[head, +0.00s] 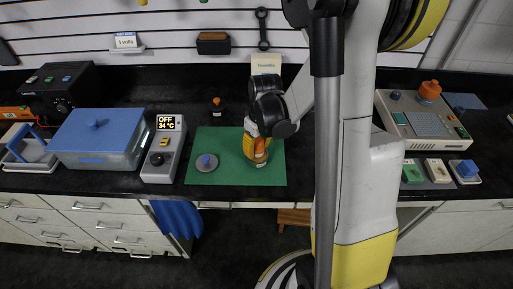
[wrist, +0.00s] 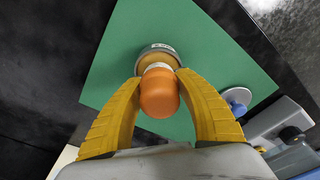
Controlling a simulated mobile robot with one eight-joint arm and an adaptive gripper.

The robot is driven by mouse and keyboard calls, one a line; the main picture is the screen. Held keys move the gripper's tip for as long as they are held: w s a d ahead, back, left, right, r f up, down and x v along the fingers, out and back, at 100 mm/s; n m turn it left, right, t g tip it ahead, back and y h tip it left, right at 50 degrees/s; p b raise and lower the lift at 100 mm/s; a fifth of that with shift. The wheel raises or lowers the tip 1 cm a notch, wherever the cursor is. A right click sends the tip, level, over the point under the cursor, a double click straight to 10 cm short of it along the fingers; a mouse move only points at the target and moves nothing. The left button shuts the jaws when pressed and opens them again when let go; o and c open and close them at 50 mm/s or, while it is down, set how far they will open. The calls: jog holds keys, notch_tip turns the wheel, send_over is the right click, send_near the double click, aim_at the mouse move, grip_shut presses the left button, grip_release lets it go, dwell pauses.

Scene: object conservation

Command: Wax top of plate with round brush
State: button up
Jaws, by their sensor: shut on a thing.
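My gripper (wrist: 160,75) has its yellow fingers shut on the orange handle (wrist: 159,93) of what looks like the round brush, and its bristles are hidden. In the head view my gripper (head: 257,153) is over the right part of the green mat (head: 225,142). Below the handle is a round piece with a grey rim (wrist: 172,54). I cannot tell if it is the plate, a jar or the brush's base, nor whether the brush touches it. A grey disc (head: 206,167) with a blue knob lies apart on the mat, to the left.
Left of the mat stand a control box (head: 162,148) reading OFF 34 °C and a blue-lidded bin (head: 98,137). A small dark jar (head: 217,110) is behind the mat. A device with an orange knob (head: 428,90) and small blocks (head: 437,170) are at right.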

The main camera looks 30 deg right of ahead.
jog(key=shift+f+b, duration=0.6)
jog(key=shift+b, duration=0.05)
dwell(1.6)
jog(key=shift+r+p, duration=2.5)
jog(key=shift+r, duration=1)
